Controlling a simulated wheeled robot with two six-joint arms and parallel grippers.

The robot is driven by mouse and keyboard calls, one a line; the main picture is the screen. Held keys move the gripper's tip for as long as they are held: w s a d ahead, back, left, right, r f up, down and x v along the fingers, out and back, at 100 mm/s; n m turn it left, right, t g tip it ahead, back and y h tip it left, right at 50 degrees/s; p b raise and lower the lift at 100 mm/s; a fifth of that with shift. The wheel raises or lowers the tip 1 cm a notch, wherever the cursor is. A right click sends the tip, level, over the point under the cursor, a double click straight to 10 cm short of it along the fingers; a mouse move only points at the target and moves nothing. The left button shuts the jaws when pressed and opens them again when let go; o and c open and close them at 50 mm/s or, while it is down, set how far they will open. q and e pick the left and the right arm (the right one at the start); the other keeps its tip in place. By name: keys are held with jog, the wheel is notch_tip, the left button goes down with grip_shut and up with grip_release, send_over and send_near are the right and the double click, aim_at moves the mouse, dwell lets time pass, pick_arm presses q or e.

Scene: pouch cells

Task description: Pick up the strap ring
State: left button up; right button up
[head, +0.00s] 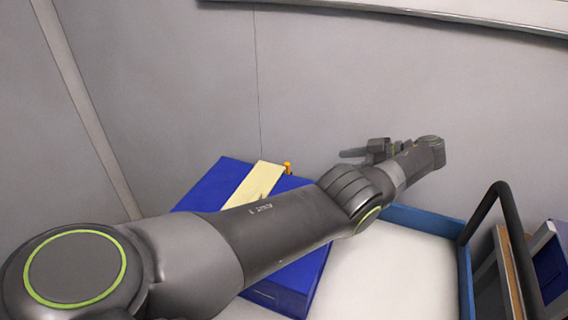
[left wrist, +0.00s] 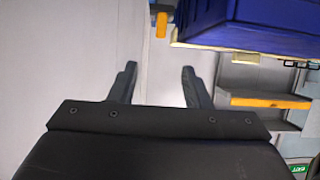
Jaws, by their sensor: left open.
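A small orange piece that looks like the strap ring (head: 287,167) sits at the far edge of a blue box (head: 215,180), at the end of a pale yellow strap (head: 252,185). In the left wrist view the orange ring (left wrist: 161,24) shows at the top, beside the blue box (left wrist: 245,22). My left gripper (head: 358,153) is to the right of the ring in the head view, apart from it. In the left wrist view its two fingers (left wrist: 159,72) are spread with nothing between them. My left arm hides much of the box. My right gripper is not in view.
The box stands by a white surface with a blue rim (head: 425,220). A dark handle (head: 490,205) and shelving or panels (head: 540,260) stand at the right. A grey wall (head: 400,80) is behind. An orange-edged shelf (left wrist: 265,102) shows at the right of the wrist view.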

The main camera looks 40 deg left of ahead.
pick_arm(q)
jog(key=w+x, duration=0.1)
jog(key=x, duration=0.3)
jog(key=b, duration=0.2)
send_near(288, 163)
jog(key=shift+a+f, duration=0.8)
jog(key=shift+a, duration=0.55)
jog(key=p+x, duration=0.1)
jog(key=x, duration=0.2)
jog(key=p+x, duration=0.1)
jog(key=shift+s+a+r+p, duration=0.2)
jog(key=shift+s+p, duration=0.1)
jog(key=shift+s, duration=0.1)
jog(key=shift+a+f, duration=0.15)
jog(key=shift+a, duration=0.05)
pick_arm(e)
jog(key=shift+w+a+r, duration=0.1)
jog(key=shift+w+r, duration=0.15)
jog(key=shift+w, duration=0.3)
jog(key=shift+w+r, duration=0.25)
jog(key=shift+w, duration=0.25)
pick_arm(q)
jog(key=shift+c, duration=0.4)
grip_shut()
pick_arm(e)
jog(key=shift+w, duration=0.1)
